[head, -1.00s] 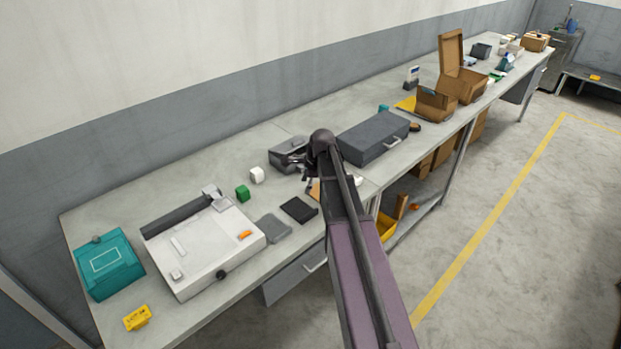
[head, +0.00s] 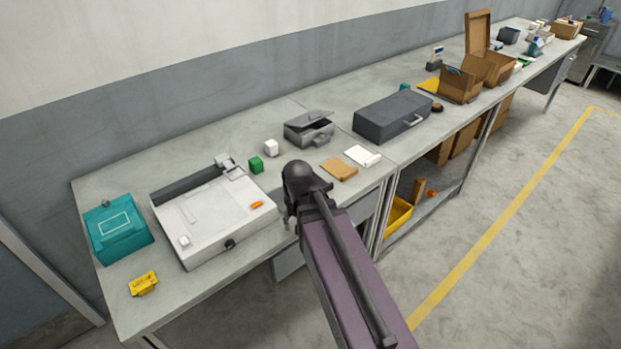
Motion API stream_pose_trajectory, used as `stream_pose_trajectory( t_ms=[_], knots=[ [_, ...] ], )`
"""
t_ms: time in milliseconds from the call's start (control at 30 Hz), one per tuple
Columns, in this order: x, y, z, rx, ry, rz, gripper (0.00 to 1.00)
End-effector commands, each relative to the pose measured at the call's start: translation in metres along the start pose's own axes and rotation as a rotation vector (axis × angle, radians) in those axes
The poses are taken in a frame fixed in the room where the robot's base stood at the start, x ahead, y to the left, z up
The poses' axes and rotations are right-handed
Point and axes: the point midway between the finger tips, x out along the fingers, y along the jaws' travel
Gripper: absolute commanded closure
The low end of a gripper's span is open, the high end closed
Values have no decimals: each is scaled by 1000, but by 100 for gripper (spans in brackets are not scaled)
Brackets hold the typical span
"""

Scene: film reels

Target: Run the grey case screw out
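A small grey case (head: 309,130) stands on the long bench in the head view, its lid seemingly tilted up. A small dark round part (head: 319,141) shows on its front; I cannot tell whether it is the screw. A larger dark grey case (head: 390,115) with a front handle lies shut to its right; no screw is discernible on it. My gripper (head: 289,224) points down at the bench's front edge, in front of and apart from the small grey case. Its fingers are small, dark and partly hidden by my wrist, so their opening is unclear.
A brown pad (head: 339,169) lies right of my wrist. Open cardboard boxes (head: 460,84) stand farther right.

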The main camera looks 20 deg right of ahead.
Motion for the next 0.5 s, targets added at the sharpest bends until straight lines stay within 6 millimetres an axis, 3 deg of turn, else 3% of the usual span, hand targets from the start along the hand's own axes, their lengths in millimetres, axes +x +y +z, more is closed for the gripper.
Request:
stream_pose_trajectory(
  t_ms=[33,200,500],
  knots=[
    [5,-2,11,-54,-3,8,37],
    [8,-6,24,-172,-11,26,37],
    [8,-6,25,-198,-13,29,37]
  ],
)
